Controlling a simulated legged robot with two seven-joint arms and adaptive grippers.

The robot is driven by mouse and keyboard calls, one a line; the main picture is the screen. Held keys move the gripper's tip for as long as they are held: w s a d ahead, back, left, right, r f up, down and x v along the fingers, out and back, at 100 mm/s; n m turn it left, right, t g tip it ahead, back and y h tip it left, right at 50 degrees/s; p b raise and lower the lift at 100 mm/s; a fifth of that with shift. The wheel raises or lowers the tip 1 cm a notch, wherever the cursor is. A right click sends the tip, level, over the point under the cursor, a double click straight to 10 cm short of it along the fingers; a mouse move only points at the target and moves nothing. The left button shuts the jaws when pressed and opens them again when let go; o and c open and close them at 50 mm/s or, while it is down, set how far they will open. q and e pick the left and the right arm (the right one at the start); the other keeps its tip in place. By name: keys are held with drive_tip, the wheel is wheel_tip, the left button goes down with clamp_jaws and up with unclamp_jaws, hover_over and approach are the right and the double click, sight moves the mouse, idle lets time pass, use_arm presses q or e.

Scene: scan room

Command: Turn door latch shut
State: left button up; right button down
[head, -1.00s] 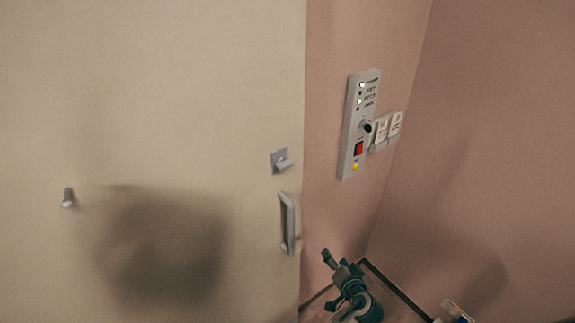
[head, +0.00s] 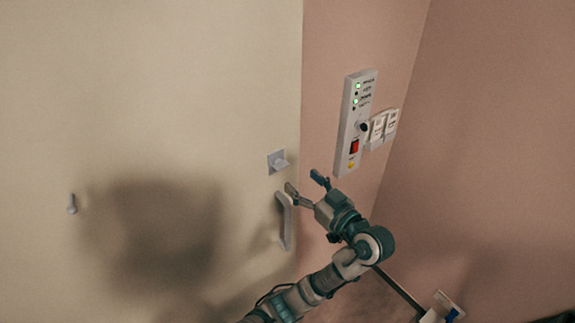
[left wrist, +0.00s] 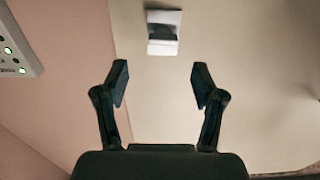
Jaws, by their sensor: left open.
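The door latch (head: 278,161) is a small grey thumb-turn on a square plate near the right edge of the cream door (head: 150,90). Its knob points right and looks roughly level. My left gripper (head: 305,184) is open and empty, just below and right of the latch, close to the top of the door handle (head: 285,222). In the left wrist view the latch (left wrist: 163,32) shows beyond the open fingers (left wrist: 158,85), apart from them. My right gripper is not in view.
A grey control panel (head: 350,145) with green lights and a red switch is on the pink wall right of the door. White wall switches (head: 384,126) sit beside it. A small hook (head: 72,204) is on the door at left.

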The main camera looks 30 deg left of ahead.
sight(283, 167)
use_arm(q)
drive_tip(key=x, duration=0.5)
drive_tip(key=p+x, duration=0.1)
drive_tip(key=x, duration=0.2)
drive_tip(key=shift+s+a+f, duration=0.15)
drive_tip(key=shift+a, duration=0.25)
drive_tip(key=shift+d, duration=0.6)
drive_tip(key=shift+c, duration=0.3)
drive_tip(key=shift+d, duration=0.15)
drive_tip(key=c, duration=0.8)
drive_tip(key=shift+s, duration=0.15)
drive_tip(key=shift+c, duration=1.4)
drive_tip(key=shift+r, duration=0.2)
